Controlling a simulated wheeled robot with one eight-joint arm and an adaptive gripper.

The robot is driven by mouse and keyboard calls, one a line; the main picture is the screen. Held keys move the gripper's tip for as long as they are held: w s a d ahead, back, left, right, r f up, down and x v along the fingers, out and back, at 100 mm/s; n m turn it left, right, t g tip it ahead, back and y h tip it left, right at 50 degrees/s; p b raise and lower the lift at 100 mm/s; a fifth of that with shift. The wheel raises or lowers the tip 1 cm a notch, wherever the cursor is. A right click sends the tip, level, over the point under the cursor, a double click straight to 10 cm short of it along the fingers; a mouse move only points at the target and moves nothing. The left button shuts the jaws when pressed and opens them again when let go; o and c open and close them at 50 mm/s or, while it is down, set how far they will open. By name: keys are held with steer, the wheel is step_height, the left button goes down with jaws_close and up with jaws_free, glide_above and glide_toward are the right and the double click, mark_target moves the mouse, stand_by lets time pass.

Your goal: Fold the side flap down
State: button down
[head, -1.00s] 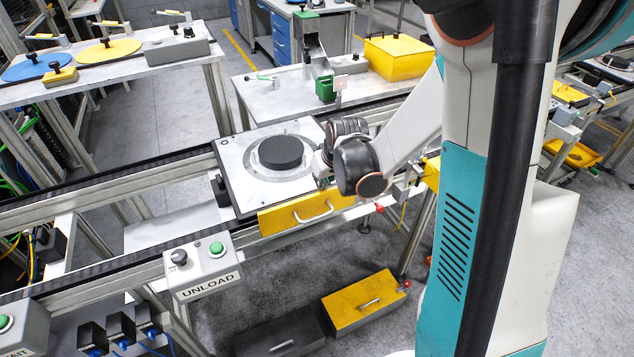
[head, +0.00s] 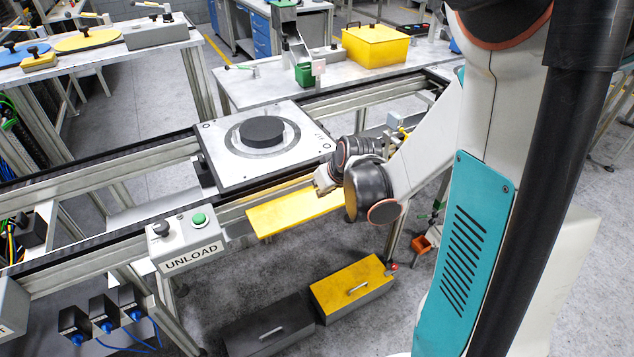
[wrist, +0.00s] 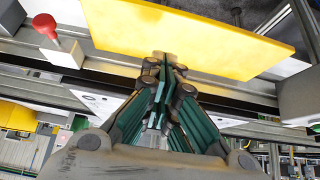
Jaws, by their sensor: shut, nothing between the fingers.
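The side flap (head: 290,212) is a plain yellow panel along the near side of the conveyor, below the pallet (head: 215,160). It leans outward from the rail with a broad bare face showing; its exact tilt is hard to judge. No handle shows on this face. In the wrist view the flap (wrist: 200,35) crosses the top of the picture. My gripper (wrist: 168,62) is shut and empty, its fingertips at the flap's edge by a worn patch; contact is unclear. In the head view my gripper (head: 322,184) is over the flap's right part, mostly hidden by my wrist.
A black disc (head: 262,131) sits on the pallet. The UNLOAD button box (head: 187,240) stands left of the flap. A yellow drawer box (head: 352,288) and a dark box (head: 268,328) are below. A red knob (wrist: 45,22) is near the gripper in the wrist view.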

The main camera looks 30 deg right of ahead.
mark_target(322, 212)
steer(key=shift+s+f+b, duration=0.55)
steer(key=shift+f+b, duration=0.2)
steer(key=shift+f, duration=0.2)
steer(key=shift+s+f+b, duration=0.55)
steer(key=shift+f+b, duration=0.15)
steer(key=shift+f, duration=0.3)
steer(key=shift+s+f+b, duration=0.55)
steer(key=shift+f+b, duration=0.2)
steer(key=shift+f, duration=0.2)
